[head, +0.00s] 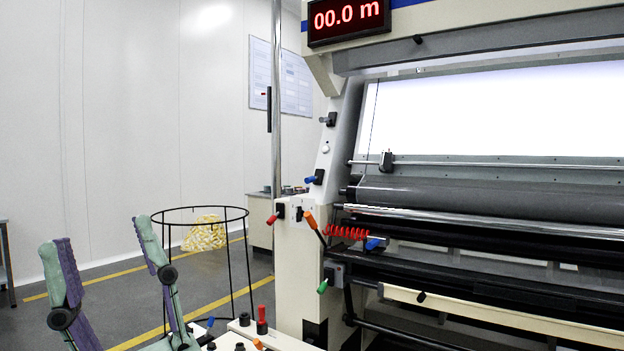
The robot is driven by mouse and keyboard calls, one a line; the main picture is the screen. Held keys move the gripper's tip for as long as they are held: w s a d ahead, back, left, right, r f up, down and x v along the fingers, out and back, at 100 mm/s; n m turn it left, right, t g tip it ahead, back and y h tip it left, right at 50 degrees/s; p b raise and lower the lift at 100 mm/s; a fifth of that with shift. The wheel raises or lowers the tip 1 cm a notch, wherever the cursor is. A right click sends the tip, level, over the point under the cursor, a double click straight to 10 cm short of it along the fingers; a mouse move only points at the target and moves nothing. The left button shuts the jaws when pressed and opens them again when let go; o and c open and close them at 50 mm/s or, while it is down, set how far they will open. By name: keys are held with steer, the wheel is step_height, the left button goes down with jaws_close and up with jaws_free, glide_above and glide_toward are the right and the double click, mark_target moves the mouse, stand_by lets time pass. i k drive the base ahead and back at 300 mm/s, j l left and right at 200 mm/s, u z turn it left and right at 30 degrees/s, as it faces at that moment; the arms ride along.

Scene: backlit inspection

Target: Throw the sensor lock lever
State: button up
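Several small levers sit on the left side frame of the inspection machine, and I cannot tell which is the sensor lock lever. From the top they are a black one (328,119), a blue-tipped one (314,178), a red-tipped one (273,218), an orange-handled one (314,223) and a green-tipped one (323,285). A small black block (386,161), perhaps the sensor, sits on a thin rail below the lit panel, with a thin cord running above it.
A black wire hoop stand (248,265) and a low white console (265,338) with knobs are in front of the side frame. A metal pole (277,100) rises beside it. Floor at left is open.

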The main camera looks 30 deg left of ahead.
mark_target(309, 179)
steer(key=i+j, duration=0.35)
steer(key=j, duration=0.15)
steer(key=i+j, duration=0.35)
steer(key=j, duration=0.2)
steer(key=i+j, duration=0.35)
steer(key=j, duration=0.15)
steer(key=i+j, duration=0.4)
steer(key=j, duration=0.15)
steer(key=i+j, duration=0.35)
steer(key=j, duration=0.15)
steer(key=j+u, duration=0.05)
